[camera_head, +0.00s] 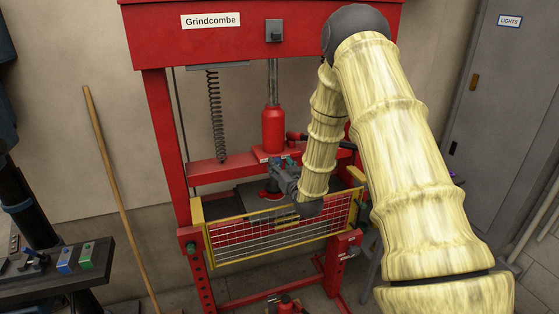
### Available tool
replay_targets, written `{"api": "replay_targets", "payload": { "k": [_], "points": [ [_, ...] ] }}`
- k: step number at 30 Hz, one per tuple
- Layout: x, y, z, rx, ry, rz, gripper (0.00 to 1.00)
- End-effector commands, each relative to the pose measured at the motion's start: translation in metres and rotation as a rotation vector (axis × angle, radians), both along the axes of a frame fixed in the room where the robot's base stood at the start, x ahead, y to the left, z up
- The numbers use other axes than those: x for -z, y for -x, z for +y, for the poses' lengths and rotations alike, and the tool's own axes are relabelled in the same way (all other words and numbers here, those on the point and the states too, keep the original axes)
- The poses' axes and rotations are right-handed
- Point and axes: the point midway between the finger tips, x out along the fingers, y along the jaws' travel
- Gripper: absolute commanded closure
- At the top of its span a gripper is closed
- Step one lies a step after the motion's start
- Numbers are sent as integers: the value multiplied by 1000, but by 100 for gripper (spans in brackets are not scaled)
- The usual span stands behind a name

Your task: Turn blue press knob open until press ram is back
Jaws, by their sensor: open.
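The red press has a tall frame with the sign "Grindcombe" (212,20) on its top beam. A bright steel rod (272,82) runs down from the beam into a red cylinder (273,130) standing on the red cross plate; I cannot tell how far back the ram is. My arm, in a pale yellow sleeve, reaches over from the right. My gripper (280,174), dark grey and open, is close below the red cylinder, behind the mesh guard. I cannot make out the blue knob; the gripper may hide it. Contact with anything cannot be told.
A yellow-framed mesh guard (282,237) crosses the press front. A coil spring (216,115) hangs at its left. A dark handle (318,141) sticks out right of the cylinder. A wooden pole (115,190) leans at left, by a bench (60,285). A grey cabinet (515,90) stands right.

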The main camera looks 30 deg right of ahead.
Motion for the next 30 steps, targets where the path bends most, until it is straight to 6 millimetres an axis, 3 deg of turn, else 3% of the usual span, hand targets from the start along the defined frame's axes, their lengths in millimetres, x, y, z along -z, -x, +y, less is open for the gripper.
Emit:
{"api": "replay_targets", "payload": {
  "k": [6, 15, 16, 24, 30],
  "points": [
    [0, -14, -3, 1, 0, 1, 49],
    [0, -16, -4, 0, 0, 1, 49],
    [0, -16, -4, 1, 0, 1, 50],
    [0, -16, -4, 1, 0, 1, 96],
    [1, -16, -4, 1, 9, 3, 96]
  ]
}}
